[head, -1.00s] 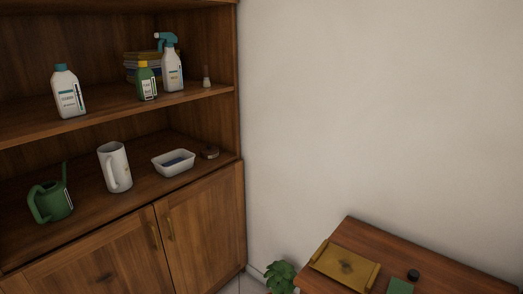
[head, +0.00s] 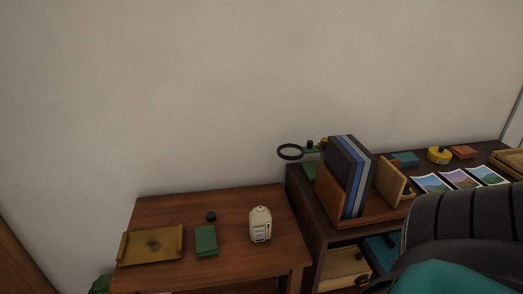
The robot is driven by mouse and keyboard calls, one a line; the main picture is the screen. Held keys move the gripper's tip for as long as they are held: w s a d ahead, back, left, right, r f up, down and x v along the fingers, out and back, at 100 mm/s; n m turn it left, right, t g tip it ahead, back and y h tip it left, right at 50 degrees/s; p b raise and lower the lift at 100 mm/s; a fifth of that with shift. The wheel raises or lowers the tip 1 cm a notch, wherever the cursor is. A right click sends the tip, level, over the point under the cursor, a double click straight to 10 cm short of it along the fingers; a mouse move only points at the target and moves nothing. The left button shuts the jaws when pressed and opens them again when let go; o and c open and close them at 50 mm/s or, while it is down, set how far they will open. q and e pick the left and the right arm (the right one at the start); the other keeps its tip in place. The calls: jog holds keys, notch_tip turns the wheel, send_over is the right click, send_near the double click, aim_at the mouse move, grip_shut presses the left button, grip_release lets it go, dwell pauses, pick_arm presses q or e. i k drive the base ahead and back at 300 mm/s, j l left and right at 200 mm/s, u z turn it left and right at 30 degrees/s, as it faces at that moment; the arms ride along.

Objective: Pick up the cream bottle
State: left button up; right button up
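A cream bottle (head: 260,226) with a pale label stands upright on the small wooden table (head: 168,211), right of its middle. A green box (head: 206,241) lies to the left of the bottle, with a clear gap between them. Neither of my grippers shows in the head view.
A brass-coloured tray (head: 151,244) and a small dark round thing (head: 211,216) also sit on the table. To the right is a darker desk with upright books (head: 347,175), a magnifier (head: 290,152) and photos (head: 460,179). A dark chair (head: 463,226) stands before the desk.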

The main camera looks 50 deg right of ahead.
aim_at(260, 218)
jog(key=z, duration=1.5)
